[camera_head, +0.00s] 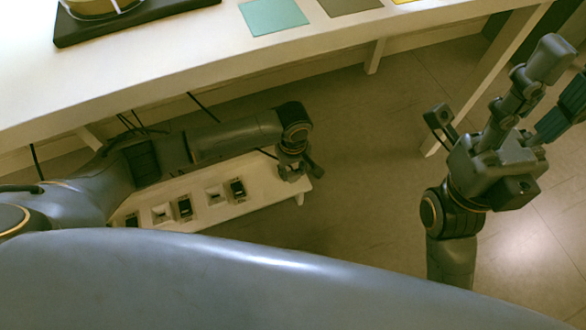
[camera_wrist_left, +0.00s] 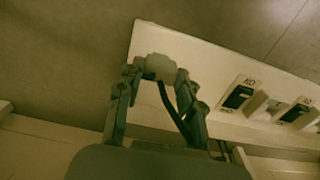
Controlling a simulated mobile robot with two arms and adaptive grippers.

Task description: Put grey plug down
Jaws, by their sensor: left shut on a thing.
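My left gripper (camera_wrist_left: 158,74) is shut on the grey plug (camera_wrist_left: 158,65), a small pale block with a dark cable (camera_wrist_left: 170,103) hanging from it. The plug is between the fingertips, in front of the end of a pale power strip (camera_wrist_left: 205,66). I cannot tell whether it touches the strip. In the head view my left gripper (camera_head: 296,170) is at the right end of the strip (camera_head: 262,193), and the plug is not clear there. My right gripper (camera_head: 562,82) is raised at the far right, its fingers apart and empty.
The strip carries several dark switches (camera_head: 184,207) and sockets (camera_head: 214,195). A long white table (camera_head: 200,55) runs above it, with a dark tray (camera_head: 130,22) and coloured mats, one teal (camera_head: 273,16). Bare floor (camera_head: 365,165) lies between the strip and my right arm.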

